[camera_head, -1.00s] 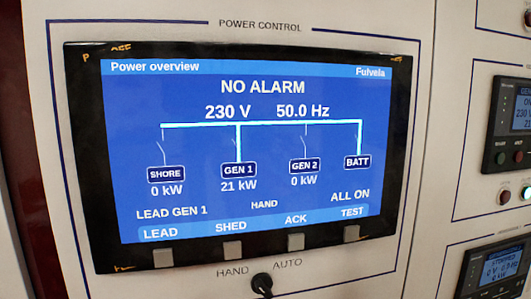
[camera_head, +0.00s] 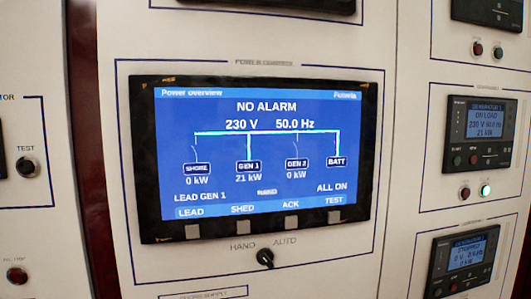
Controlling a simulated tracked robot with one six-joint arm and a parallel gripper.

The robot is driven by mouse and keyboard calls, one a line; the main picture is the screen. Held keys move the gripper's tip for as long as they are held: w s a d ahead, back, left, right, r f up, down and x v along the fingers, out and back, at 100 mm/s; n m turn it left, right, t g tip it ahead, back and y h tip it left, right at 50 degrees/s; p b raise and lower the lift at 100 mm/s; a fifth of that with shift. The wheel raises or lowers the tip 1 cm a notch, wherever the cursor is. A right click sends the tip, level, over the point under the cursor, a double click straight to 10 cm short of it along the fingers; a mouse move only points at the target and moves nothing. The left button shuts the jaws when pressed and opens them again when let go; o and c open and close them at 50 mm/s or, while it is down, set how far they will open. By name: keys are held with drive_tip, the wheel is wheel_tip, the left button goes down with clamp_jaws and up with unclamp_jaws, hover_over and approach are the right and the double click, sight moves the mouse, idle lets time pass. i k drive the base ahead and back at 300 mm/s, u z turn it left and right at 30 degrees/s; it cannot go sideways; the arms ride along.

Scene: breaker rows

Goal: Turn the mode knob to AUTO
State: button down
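The mode knob (camera_head: 265,258) is a small black rotary knob on the white panel, below the power control screen. The label HAND (camera_head: 242,246) is at its upper left and the label AUTO (camera_head: 285,243) at its upper right. I cannot tell for sure which label its pointer faces. The power control screen (camera_head: 262,150) reads NO ALARM, 230 V, 50.0 Hz, with GEN 1 at 21 kW. Its small mode word above the bottom row is blurred now; it read HAND one second ago. My gripper is not in view.
Several square buttons (camera_head: 242,227) line the screen's lower bezel. At right are generator controllers (camera_head: 479,132) with small buttons and lamps. At left, across a dark red gap (camera_head: 85,130), is another panel with a TEST knob (camera_head: 27,167). The space before the panel looks clear.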

sight(264, 257)
drive_tip(key=z, duration=1.05)
drive_tip(key=k, duration=1.1)
drive_tip(key=u, duration=1.1)
